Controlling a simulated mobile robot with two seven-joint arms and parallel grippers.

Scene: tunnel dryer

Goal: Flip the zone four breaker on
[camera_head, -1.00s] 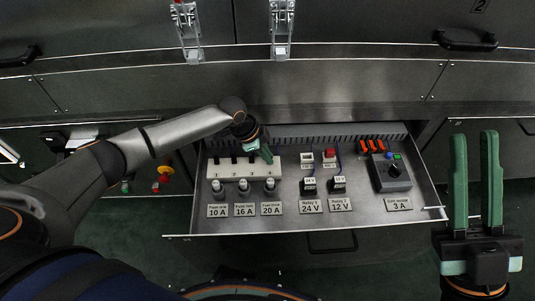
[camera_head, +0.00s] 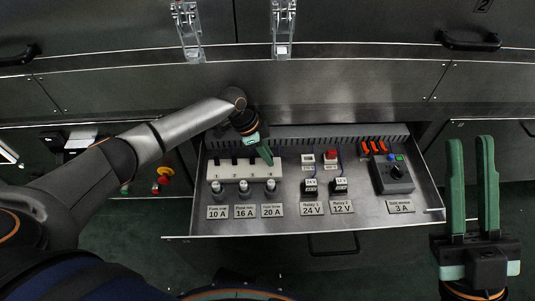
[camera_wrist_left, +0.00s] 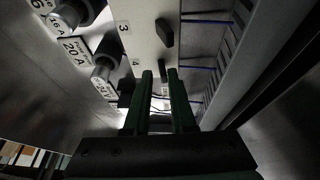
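The white breaker strip (camera_head: 229,172) lies in the open drawer, with a row of dark switches along its back edge. In the left wrist view, the dark switch (camera_wrist_left: 161,70) beside the label "4" shows just beyond and between my left fingertips. I cannot tell whether they touch it. My left gripper (camera_head: 266,155) is at the strip's right end and hides that switch in the head view. Its fingers (camera_wrist_left: 160,78) are narrowly apart with a gap visible between them. My right gripper (camera_head: 471,142) is open and empty, to the right of the drawer.
Fuse holders (camera_head: 244,187) stand in front of the strip. Relays (camera_head: 311,187), a dark box with a knob (camera_head: 393,175) and orange parts (camera_head: 374,147) are further right. A slotted duct (camera_head: 330,133) runs along the drawer's back. The switch labelled "3" (camera_wrist_left: 164,33) is close by.

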